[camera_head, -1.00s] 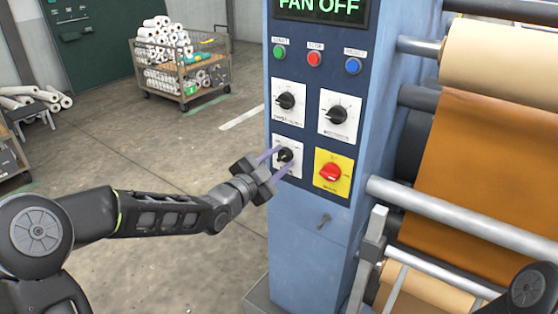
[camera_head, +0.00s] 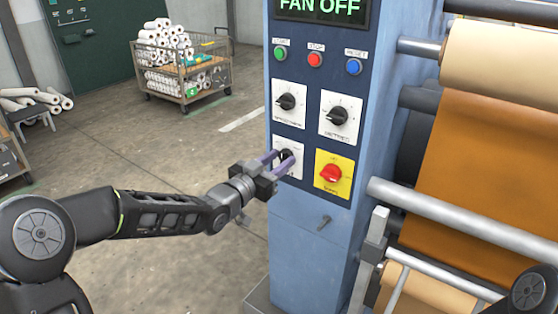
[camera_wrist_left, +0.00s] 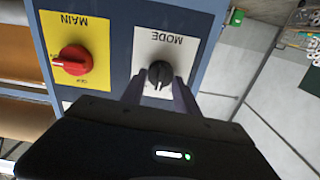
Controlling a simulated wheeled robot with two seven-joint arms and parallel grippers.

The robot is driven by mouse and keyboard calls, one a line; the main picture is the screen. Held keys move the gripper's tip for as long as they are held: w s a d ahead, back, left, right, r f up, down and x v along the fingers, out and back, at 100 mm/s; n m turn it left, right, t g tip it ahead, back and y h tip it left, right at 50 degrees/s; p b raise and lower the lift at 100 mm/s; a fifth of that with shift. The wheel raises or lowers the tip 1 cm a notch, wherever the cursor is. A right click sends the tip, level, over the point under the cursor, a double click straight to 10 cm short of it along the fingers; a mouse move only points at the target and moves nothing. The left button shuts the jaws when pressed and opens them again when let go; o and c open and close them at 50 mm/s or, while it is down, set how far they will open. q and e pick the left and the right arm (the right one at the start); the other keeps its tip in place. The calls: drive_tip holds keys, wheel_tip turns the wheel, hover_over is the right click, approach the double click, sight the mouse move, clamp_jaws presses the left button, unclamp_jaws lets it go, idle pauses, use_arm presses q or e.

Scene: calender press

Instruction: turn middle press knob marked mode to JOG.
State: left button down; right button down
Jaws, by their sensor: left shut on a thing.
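The mode knob (camera_head: 285,155) is a black knob on a white plate at the lower left of the blue press panel. In the left wrist view the black knob (camera_wrist_left: 159,74) shows upside down, under the word MODE. My left gripper (camera_head: 279,158) reaches it from the left, its purple fingers at the knob. In the wrist view the fingers (camera_wrist_left: 160,90) lie on either side of the knob, shut on it. The position marks on the plate are too small or hidden to read. My right gripper is out of view.
A red main switch (camera_head: 331,173) on a yellow plate sits just right of the mode knob. Two more black knobs (camera_head: 286,102) (camera_head: 338,116) are above, under green, red and blue buttons. The display (camera_head: 320,7) reads FAN OFF. Rollers (camera_head: 470,225) stand at right.

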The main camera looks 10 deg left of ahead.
use_arm(q)
drive_tip(key=n+p, duration=0.1)
drive_tip(key=n, duration=0.3)
drive_tip(key=shift+a+n, duration=0.1)
drive_tip(key=shift+n, duration=0.2)
drive_tip(key=n+p, duration=0.2)
drive_tip(key=n, duration=0.3)
drive_tip(key=shift+f, duration=0.1)
drive_tip(key=c, duration=1)
unclamp_jaws()
drive_tip(key=shift+o, duration=0.2)
drive_tip(key=v, duration=0.7)
drive_tip(key=shift+s+a, duration=0.15)
drive_tip(key=shift+s, duration=0.2)
